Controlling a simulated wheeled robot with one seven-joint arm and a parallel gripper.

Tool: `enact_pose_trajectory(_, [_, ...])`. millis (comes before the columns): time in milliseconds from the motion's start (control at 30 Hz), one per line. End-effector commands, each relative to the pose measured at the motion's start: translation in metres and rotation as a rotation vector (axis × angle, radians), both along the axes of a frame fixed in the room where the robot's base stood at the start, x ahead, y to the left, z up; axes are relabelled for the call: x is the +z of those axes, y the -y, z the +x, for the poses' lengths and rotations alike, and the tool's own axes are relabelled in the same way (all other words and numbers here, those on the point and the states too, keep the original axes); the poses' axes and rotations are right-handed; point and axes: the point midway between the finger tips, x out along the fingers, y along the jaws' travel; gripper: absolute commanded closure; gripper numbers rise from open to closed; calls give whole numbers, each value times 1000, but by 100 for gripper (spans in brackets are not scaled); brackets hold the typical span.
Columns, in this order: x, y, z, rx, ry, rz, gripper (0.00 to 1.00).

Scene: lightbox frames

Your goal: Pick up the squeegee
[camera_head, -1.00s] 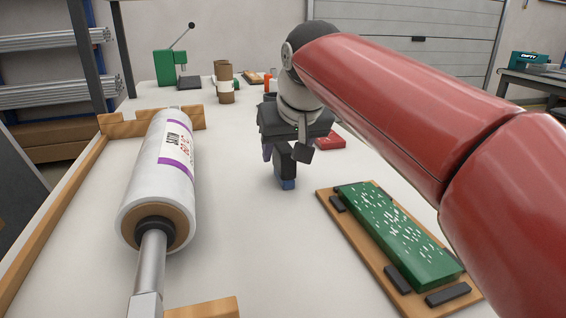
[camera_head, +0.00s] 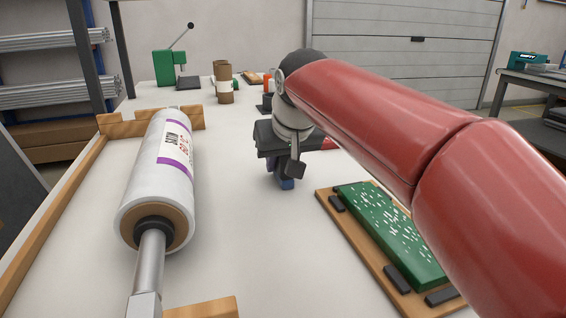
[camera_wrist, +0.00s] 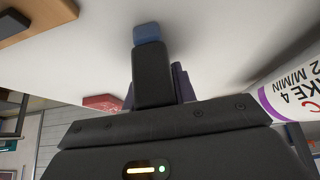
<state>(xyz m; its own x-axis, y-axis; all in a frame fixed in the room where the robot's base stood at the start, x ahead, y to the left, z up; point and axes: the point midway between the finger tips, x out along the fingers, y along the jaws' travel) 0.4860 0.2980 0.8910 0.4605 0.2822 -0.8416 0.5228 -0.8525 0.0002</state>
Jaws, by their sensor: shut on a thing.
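My gripper (camera_head: 283,181) is low over the middle of the white table, mostly covered by its own dark body in the head view. In the wrist view my gripper (camera_wrist: 149,60) shows a black finger with a blue tip. It is shut on a purple piece (camera_wrist: 184,82), which shows beside and behind the finger; I take it to be the squeegee. Most of it is hidden by the finger and gripper body, so its full shape cannot be told. Whether it touches the table cannot be told.
A large wrapped roll (camera_head: 160,185) lies at the left by a wooden rail (camera_head: 60,212). A green board (camera_head: 392,232) on a wooden base (camera_head: 352,248) is at the right. A red item (camera_head: 329,144) is just behind my gripper. Cardboard tubes (camera_head: 224,84) stand farther back.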

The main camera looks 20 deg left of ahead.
Motion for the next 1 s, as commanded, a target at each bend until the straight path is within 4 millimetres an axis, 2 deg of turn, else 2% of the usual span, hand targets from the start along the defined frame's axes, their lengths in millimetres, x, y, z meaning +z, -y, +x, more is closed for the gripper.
enact_pose_trajectory(267, [7, 0, 0, 0, 2, 1, 97])
enact_pose_trajectory(367, [18, 0, 1, 0, 2, 1, 97])
enact_pose_trajectory(700, [80, 0, 1, -1, 2, 2, 97])
enact_pose_trajectory(1000, [99, 0, 0, 0, 1, 1, 97])
